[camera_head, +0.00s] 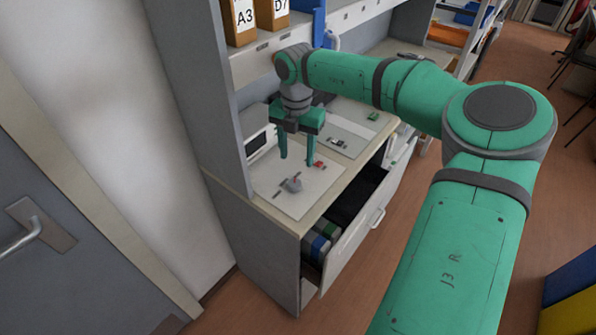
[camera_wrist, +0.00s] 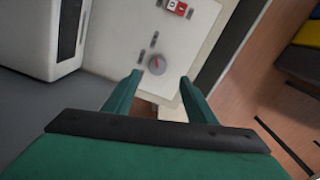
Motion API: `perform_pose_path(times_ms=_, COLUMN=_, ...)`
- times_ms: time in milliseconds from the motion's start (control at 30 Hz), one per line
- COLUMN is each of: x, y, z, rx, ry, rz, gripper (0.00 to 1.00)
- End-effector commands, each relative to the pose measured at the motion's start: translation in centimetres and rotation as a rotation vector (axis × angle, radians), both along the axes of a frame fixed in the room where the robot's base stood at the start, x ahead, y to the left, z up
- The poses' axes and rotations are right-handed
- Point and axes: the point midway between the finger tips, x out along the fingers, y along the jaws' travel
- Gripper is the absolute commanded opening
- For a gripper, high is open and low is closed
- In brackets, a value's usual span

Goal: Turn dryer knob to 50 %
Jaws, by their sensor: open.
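The dryer knob (camera_head: 293,184) is a small round grey knob on a white panel (camera_head: 302,203) lying on the cabinet top. In the wrist view the knob (camera_wrist: 157,64) shows a red pointer mark, with small dark label marks beside it. My gripper (camera_head: 297,160) hangs above the panel, pointing down, with its two green fingers apart. In the wrist view the fingers (camera_wrist: 160,80) frame the knob's side of the panel. The gripper holds nothing and looks apart from the knob. The scale value at the pointer is too small to read.
A red switch (camera_head: 319,164) sits on the panel, and it also shows in the wrist view (camera_wrist: 177,7). A white box with a dark front (camera_head: 258,143) stands behind left. An open drawer (camera_head: 345,215) juts out in front. Shelf boxes marked A3 (camera_head: 240,20) and D7 (camera_head: 272,12) are above.

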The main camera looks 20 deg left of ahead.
Motion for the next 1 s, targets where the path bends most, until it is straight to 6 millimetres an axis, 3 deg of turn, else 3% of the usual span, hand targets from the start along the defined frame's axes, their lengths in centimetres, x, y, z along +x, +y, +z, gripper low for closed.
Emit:
perform_pose_path(times_ms=300, x=-0.4, y=0.9, z=-4.8, rx=0.001, ry=0.005, rz=0.015, gripper=0.51)
perform_pose_path(times_ms=600, x=-0.2, y=0.5, z=-9.3, rx=0.0, ry=0.003, rz=0.008, gripper=0.51)
perform_pose_path(times_ms=1000, x=-0.2, y=0.5, z=-10.5, rx=0.001, ry=0.001, rz=0.008, gripper=0.51)
